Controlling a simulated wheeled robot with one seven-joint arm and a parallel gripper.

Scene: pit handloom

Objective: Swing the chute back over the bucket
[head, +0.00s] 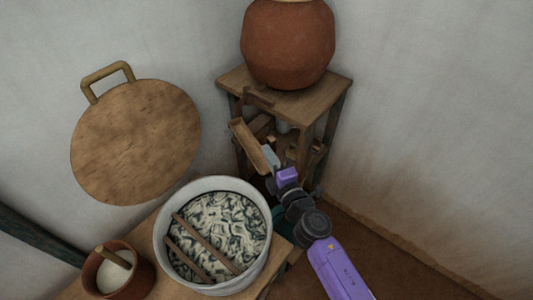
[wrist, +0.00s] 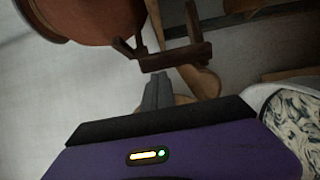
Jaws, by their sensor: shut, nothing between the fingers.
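The chute (head: 246,142) is a tan wooden trough at the front left of the small wooden stand, slanting down to the right beyond the bucket. The bucket (head: 265,262) is a pale round vessel holding marbled dark-and-white contents, with two wooden sticks across it. Its rim also shows at the right of the wrist view (wrist: 261,97). My gripper (head: 270,157) is shut and empty beside the chute's lower part; I cannot tell if it touches. In the wrist view the shut fingers (wrist: 157,78) point toward a dark wooden bracket (wrist: 175,59), with a tan rounded piece behind them.
A terracotta pot (head: 288,45) stands on the stand's top (head: 325,92). A small brown pot (head: 118,276) with a pale filling sits left of the bucket. A round wooden board (head: 135,140) hangs on the wall. Floor to the right is clear.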

